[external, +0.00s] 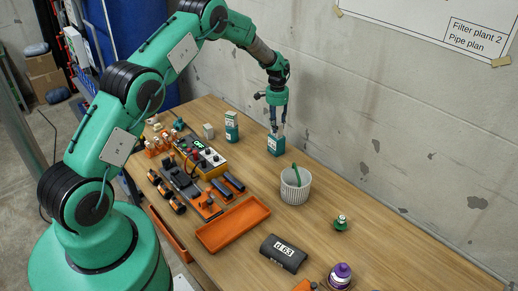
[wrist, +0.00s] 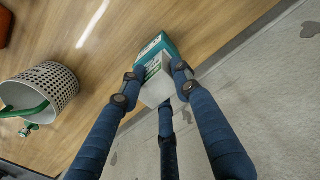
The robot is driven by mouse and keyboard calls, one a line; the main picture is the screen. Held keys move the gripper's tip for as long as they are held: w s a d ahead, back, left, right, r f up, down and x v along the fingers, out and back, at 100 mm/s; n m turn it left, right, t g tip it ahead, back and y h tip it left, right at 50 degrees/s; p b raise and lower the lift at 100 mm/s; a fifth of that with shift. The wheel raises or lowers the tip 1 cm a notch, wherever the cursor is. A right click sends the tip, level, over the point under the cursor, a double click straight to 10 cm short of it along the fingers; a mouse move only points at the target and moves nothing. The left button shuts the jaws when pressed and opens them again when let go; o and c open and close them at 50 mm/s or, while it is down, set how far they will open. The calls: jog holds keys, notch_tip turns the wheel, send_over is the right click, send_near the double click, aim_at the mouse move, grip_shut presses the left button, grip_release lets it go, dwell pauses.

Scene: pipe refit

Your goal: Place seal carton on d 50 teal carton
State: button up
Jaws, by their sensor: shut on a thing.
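My gripper (external: 277,128) points down at the far side of the table. In the wrist view its fingers (wrist: 155,85) are closed around a small pale carton (wrist: 156,90), which looks like the seal carton. A teal carton with white print (wrist: 157,46) shows directly beyond the pale one. In the external view this teal carton (external: 276,147) stands upright under the fingertips. The pale carton is mostly hidden there by the fingers. The two cartons overlap in the wrist view; I cannot tell whether they touch.
A white perforated basket (external: 295,189) with a green-handled item stands nearby. An orange tray (external: 232,224), a control box (external: 202,158) and a dark d 63 piece (external: 284,252) are nearer. The wall is close behind.

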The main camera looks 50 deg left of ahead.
jog(key=shift+f, duration=0.1)
jog(key=o, duration=1.2)
jog(key=shift+o, duration=0.2)
notch_tip(320, 180, up, 12)
dwell(0.7)
